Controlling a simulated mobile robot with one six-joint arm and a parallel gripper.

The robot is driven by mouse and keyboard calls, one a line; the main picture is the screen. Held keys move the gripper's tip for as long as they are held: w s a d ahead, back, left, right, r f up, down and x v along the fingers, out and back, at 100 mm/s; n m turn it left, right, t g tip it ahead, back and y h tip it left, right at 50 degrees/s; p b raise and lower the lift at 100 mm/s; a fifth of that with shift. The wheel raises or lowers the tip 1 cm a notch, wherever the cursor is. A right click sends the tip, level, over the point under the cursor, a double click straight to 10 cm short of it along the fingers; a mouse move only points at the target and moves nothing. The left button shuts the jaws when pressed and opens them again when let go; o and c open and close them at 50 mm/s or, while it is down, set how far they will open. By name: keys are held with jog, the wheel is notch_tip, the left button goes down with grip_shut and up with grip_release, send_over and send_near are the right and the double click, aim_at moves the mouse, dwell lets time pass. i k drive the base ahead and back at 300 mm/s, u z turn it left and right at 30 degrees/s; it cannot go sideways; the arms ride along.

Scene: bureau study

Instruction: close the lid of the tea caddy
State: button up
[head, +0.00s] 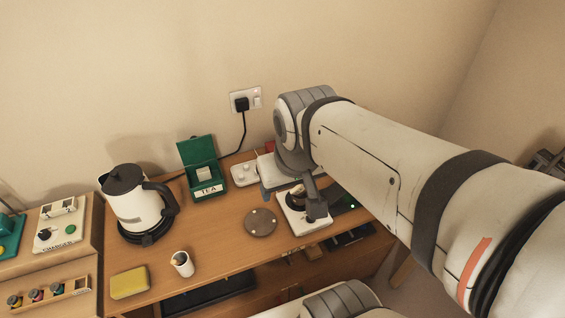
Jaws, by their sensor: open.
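The tea caddy (209,192) is a green box with a white "TEA" label on its front. It stands on the wooden desk near the wall, right of the kettle. Its green lid (197,151) stands up, open, at the back edge. A pale block shows inside the caddy. My gripper (292,204) points down over the right part of the desk, to the right of the caddy and apart from it. Its jaws are open. Whether it touches the white device under it I cannot tell.
A white kettle (136,203) with a black handle stands left of the caddy. A small white switch box (243,174) is just right of it. A round brown disc (261,222), a white cup (182,264) and a yellow sponge (130,282) lie nearer. A black cord hangs from the wall socket (246,98).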

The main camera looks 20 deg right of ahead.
aim_at(195, 149)
jog(key=z, duration=0.05)
jog(key=k, duration=1.2)
jog(key=u, duration=0.6)
jog(key=i, duration=1.5)
jog(key=z, duration=0.5)
